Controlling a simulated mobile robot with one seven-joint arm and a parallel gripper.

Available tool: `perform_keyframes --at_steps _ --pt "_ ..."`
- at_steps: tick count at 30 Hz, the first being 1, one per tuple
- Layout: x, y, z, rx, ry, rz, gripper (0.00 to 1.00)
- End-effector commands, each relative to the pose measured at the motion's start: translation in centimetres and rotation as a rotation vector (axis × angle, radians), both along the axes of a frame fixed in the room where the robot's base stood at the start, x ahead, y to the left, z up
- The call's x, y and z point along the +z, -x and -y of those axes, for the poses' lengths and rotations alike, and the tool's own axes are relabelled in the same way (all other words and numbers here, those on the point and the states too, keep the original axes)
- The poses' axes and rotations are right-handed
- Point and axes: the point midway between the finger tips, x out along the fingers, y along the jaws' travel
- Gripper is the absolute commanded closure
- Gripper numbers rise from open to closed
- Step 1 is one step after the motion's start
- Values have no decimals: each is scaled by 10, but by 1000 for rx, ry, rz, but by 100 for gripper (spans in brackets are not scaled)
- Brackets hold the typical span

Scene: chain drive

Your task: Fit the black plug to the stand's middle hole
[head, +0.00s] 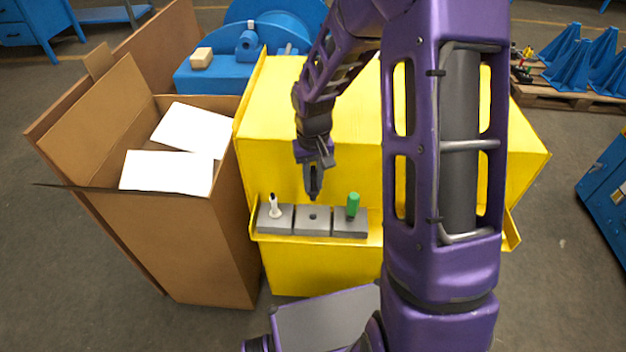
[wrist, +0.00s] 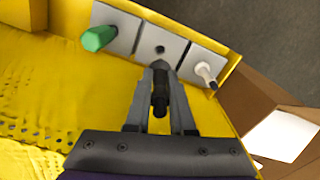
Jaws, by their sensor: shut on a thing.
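The grey stand (head: 312,229) sits on the yellow ledge as a row of three blocks. Its middle hole (head: 312,215) is empty and also shows in the wrist view (wrist: 160,49). My gripper (head: 313,192) is above and slightly behind the middle block. In the wrist view my gripper (wrist: 160,72) is shut on the black plug (wrist: 160,100), which shows between the fingers. The plug's tip appears apart from the hole. A green plug (head: 353,204) stands in one outer block, right in the head view. A white plug (head: 274,206) stands in the other outer block.
The yellow housing (head: 350,115) rises behind the stand. An open cardboard box (head: 200,240) with white sheets (head: 168,170) stands close on the left. The yellow ledge has a raised rim beside the stand.

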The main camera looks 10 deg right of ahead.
Motion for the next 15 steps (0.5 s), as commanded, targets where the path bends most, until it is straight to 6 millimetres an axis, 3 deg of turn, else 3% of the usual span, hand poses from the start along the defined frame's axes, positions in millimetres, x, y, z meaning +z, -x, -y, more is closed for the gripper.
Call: perform_keyframes --at_steps 15 --pt "-41 0 -1 1 0 0 100"
